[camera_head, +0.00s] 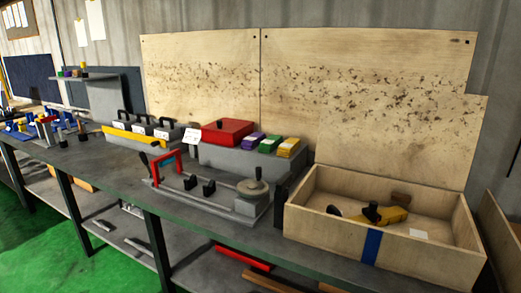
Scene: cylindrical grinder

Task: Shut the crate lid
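A pale wooden crate (325,229) with a blue stripe (371,246) on its front stands at the right end of the grey workbench. Its top is open. A speckled wooden panel (400,130), which looks like its lid, stands upright along the crate's back edge, in front of the wall boards. Inside the crate lie a yellow tool (384,214) with dark parts, a brown block (400,199) and a small pale card (418,234). Neither of my grippers is in view.
Left of the crate, a grey fixture (252,205) with a round knob stands close by on the workbench (120,170). Behind it are a red box (227,131) and small coloured boxes (268,144) on a grey block. Another wooden box (503,235) shows at the right edge.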

